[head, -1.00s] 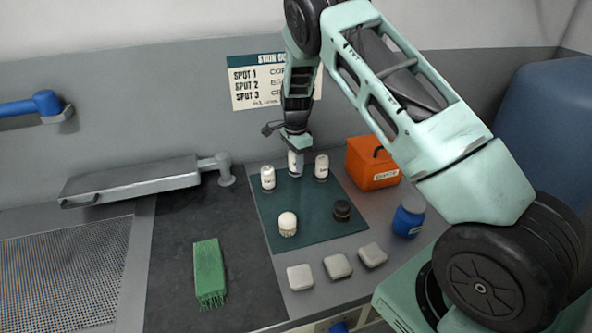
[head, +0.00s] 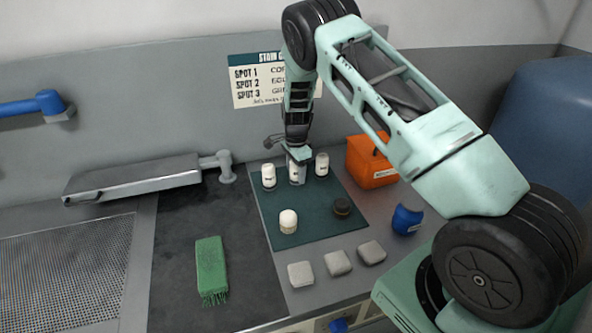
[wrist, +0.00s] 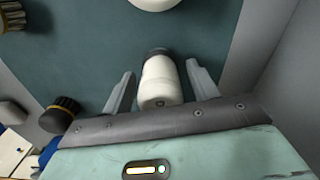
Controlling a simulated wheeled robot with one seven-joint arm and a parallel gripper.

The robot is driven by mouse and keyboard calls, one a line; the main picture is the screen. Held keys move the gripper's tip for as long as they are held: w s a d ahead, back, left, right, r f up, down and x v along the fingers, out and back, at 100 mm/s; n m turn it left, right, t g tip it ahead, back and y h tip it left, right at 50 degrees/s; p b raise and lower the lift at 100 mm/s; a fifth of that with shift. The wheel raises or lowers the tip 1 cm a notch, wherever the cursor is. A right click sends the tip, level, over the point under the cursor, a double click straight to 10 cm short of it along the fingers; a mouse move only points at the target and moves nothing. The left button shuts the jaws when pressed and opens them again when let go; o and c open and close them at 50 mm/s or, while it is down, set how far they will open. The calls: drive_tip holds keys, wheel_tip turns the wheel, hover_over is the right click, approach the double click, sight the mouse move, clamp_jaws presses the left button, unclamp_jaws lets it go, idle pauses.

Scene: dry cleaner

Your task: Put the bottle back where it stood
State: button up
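A white bottle (head: 294,174) with a dark end is in the back row on the dark green mat (head: 312,228), between two similar white bottles, left (head: 268,176) and right (head: 322,164). My gripper (head: 298,163) is at this middle bottle from above. In the wrist view the bottle (wrist: 160,82) lies between my two fingers (wrist: 160,86), with a visible gap on each side. The fingers are open. The bottle's base is partly hidden in the head view, so I cannot tell surely that it rests on the mat.
On the mat stand a white-topped brush (head: 288,221) and a dark round item (head: 342,206). An orange box (head: 369,163) and a blue container (head: 407,219) are at right. Several grey pads, including one (head: 300,273), lie in front. A green brush (head: 211,267) is at left.

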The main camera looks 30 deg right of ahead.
wheel_tip(320, 180, up, 12)
drive_tip(key=b, duration=0.3)
drive_tip(key=shift+r, duration=0.15)
drive_tip(key=shift+a+r, duration=0.1)
drive_tip(key=shift+a, duration=0.15)
drive_tip(key=s+a+r+n+y, duration=0.1)
drive_tip(key=s+a+r+n, duration=0.45)
drive_tip(key=a, duration=0.55)
drive_tip(key=s+a+r+n+y, duration=0.1)
drive_tip(key=s+a+r+n, duration=0.1)
drive_tip(key=s+a+n, duration=0.9)
drive_tip(key=s+n, duration=0.1)
drive_tip(key=s, duration=0.4)
drive_tip(key=s+a+r+n+h, duration=0.1)
drive_tip(key=s+a+n, duration=0.2)
drive_tip(key=s, duration=0.6)
drive_tip(key=s+a+n, duration=0.3)
drive_tip(key=s+n, duration=0.3)
drive_tip(key=s, duration=0.3)
drive_tip(key=shift+a+r, duration=0.15)
drive_tip(key=shift+r, duration=0.2)
